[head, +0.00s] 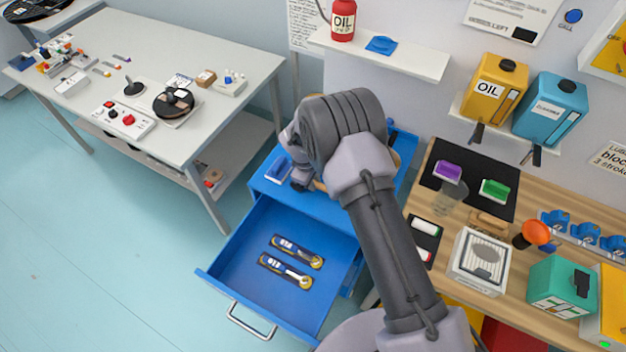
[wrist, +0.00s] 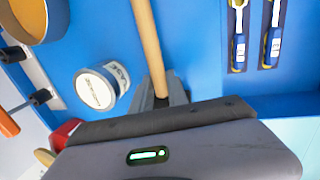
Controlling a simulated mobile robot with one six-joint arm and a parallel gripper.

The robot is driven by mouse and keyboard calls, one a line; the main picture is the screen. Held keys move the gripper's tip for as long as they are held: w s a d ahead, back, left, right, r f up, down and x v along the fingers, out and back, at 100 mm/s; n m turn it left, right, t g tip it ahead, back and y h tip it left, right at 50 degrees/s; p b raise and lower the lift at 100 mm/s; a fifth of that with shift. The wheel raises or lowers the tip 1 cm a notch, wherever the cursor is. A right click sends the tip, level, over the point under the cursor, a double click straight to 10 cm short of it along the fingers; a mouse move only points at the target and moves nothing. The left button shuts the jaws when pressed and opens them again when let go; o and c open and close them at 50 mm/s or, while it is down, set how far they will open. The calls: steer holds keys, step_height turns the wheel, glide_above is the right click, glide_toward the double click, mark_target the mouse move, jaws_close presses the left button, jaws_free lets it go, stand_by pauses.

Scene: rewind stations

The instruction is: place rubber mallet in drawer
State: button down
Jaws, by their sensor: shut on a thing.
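In the wrist view my gripper (wrist: 161,88) is shut on a pale wooden handle (wrist: 147,40), which I take to be the rubber mallet's. The handle runs out of the top of that view, and the mallet's head is not seen there. In the head view my arm hides most of the grip, above the blue cabinet top (head: 263,187). The blue drawer (head: 243,262) below is pulled open. Two tools with blue and yellow handles lie side by side in its middle, with bare floor around them. They also show at the upper right of the wrist view.
In the wrist view a white grease can (wrist: 101,88) stands left of the handle, and a tan round container (wrist: 35,18) is at the upper left. A workbench (head: 552,182) with several items is right of the cabinet. A grey table (head: 215,65) stands left.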

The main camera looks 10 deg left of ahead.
steer(key=shift+w+f, duration=0.1)
steer(key=shift+f, duration=0.1)
steer(key=c, duration=1.3)
jaws_free()
steer(key=shift+r, duration=0.15)
